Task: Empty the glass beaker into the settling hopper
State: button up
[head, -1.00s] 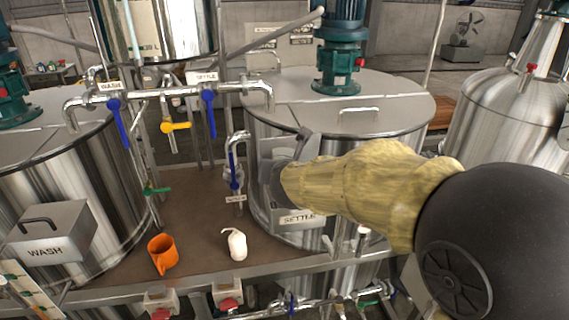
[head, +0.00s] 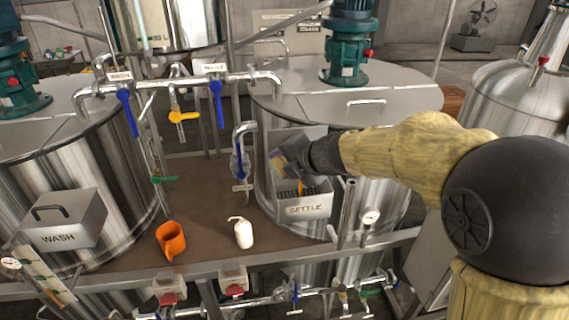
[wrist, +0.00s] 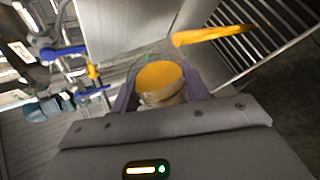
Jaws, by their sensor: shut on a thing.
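My gripper (head: 292,155) is above the settling hopper (head: 306,210), the open grey box labelled SETTLE on the front of the right tank. In the wrist view my gripper (wrist: 160,92) is shut on the glass beaker (wrist: 158,98), between its purple finger pads. The beaker is tilted and holds an orange content. An orange stream (wrist: 212,35) leaves its mouth toward the hopper's slatted grate (wrist: 285,28). A bit of orange also shows inside the hopper in the head view. My wrist mostly hides the beaker there.
A hopper labelled WASH (head: 60,225), with its lid closed, is on the left tank. An orange jug (head: 171,241) and a white bottle (head: 242,233) stand on the brown deck. Pipes with blue-handled valves (head: 216,103) rise left of my gripper.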

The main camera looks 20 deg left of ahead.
jog(key=shift+w+d+r+m+g+y+p, duration=0.1)
jog(key=shift+r+m+g+y+p, duration=0.05)
jog(key=shift+m+g+y+p, duration=0.25)
jog(key=shift+w+d+r+m+g+y+p, duration=0.1)
jog(key=shift+m+g+y+p, duration=0.2)
jog(key=shift+m+g, duration=0.15)
jog(key=shift+w+d+r+m+g+y+p, duration=0.25)
jog(key=shift+r+m+g+y+p, duration=0.15)
jog(key=shift+m+y+p, duration=0.3)
jog(key=shift+w+d+r+m+g+y+p, duration=0.1)
jog(key=shift+w+r+m+g+y+p, duration=0.2)
jog(key=shift+m+y+p, duration=0.4)
jog(key=shift+s, duration=0.15)
dwell(0.4)
dwell(0.6)
